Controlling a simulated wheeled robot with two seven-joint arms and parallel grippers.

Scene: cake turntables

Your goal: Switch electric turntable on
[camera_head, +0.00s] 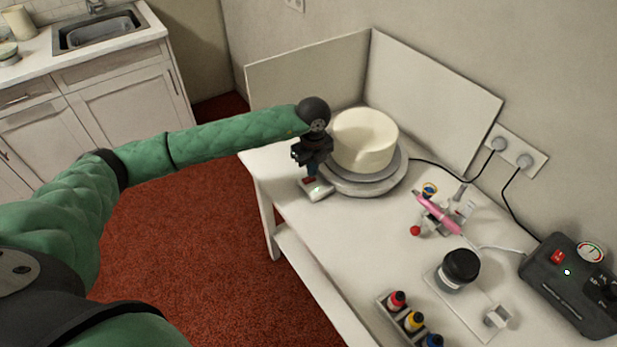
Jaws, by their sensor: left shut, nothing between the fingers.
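The electric turntable (375,187) is a grey and white round stand at the back left of the white table, with a plain cream cake (364,141) on it. A small white control part (319,192) with a tiny green light juts out at its front left, over the table's edge. My left gripper (310,178) is shut and empty. It points down just above this control part, left of the cake. The red thing near its tip is too small to tell, as is whether the fingers touch the control part. My right gripper is out of view.
White boards (435,95) stand behind the cake. To the right lie a pink airbrush (438,213), a black-lidded jar (459,269), colour bottles (414,320) and a black compressor (566,285). Cables run to the wall sockets (516,150). Red carpet (200,250) is clear at the left.

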